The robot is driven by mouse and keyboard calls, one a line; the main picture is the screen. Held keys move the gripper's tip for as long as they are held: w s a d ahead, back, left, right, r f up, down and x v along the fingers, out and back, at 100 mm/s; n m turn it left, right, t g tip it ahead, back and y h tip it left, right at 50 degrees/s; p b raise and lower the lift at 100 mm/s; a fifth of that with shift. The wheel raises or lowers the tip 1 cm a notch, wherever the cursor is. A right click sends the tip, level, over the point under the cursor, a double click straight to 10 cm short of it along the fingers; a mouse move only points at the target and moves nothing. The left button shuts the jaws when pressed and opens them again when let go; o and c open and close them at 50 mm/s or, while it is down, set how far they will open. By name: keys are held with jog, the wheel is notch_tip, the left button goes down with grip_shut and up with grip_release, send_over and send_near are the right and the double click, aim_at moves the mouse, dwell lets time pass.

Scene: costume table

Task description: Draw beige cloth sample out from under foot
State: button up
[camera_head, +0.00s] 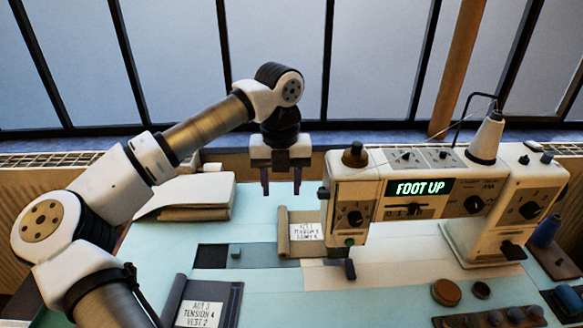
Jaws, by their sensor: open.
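The beige cloth sample (297,249) lies on the table at the left end of the sewing machine (430,200). A white label on it reads "ACT 1" and "TENSION", with a last line too small to read surely. Its right part runs in under the machine's head, and the foot itself is hard to make out. The machine's lit display (420,188) reads "FOOT UP". My gripper (281,188) points down, open and empty, above and behind the cloth, left of the machine's head. It is apart from the cloth.
Folded pale cloth (190,195) lies at the back left. Round pieces (446,292) and a blue spool (545,231) are at the right.

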aim_at(283, 232)
jog(key=shift+r, duration=0.1)
dwell(0.3)
notch_tip(283, 232, down, 14)
jog(key=shift+r+p, duration=0.1)
jog(key=shift+p, duration=0.6)
grip_shut()
